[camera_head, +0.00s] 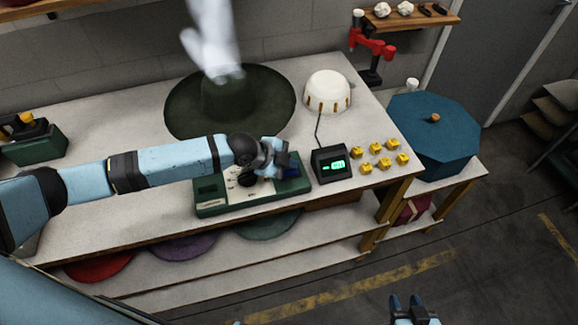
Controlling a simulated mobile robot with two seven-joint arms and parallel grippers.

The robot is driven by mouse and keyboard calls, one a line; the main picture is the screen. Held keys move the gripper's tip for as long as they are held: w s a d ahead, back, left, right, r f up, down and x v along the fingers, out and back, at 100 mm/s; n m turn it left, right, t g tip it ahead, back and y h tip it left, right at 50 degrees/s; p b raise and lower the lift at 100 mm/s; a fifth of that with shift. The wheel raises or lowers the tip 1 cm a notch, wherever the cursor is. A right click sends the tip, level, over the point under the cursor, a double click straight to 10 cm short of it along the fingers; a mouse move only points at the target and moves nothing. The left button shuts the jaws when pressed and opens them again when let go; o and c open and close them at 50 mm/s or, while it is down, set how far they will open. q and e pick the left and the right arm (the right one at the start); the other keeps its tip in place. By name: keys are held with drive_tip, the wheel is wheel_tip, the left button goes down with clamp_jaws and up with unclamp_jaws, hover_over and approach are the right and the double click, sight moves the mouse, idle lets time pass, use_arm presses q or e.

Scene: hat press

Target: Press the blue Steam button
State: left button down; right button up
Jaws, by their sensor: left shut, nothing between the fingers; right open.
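A green control box (210,209) with a pale top panel sits at the front edge of the table. A dark blue patch (293,172) shows at its right end, beside my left gripper. I cannot tell whether this is the blue Steam button, and the lettering is too small to read. My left gripper (277,171) is shut and empty over the right part of the box, hiding some of its panel. I cannot tell whether its fingertips touch anything. My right gripper (407,304) is open and empty at the bottom edge of the view, away from the table.
A dark green hat (179,107) lies behind the box, with a white steam-like plume (212,38) above it. A small green-lit display (331,165), several yellow blocks (376,149) and a white dome (328,90) stand to the right. A blue octagonal box (434,136) is farther right.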

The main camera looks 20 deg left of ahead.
sight(289, 170)
use_arm(q)
drive_tip(key=shift+r+p, duration=0.85)
drive_tip(key=shift+r, duration=0.05)
drive_tip(key=shift+r, duration=0.1)
wheel_tip(289, 170, up, 4)
drive_tip(key=p, duration=0.3)
drive_tip(key=shift+r+p, duration=0.45)
drive_tip(key=shift+p, duration=0.15)
idle(0.3)
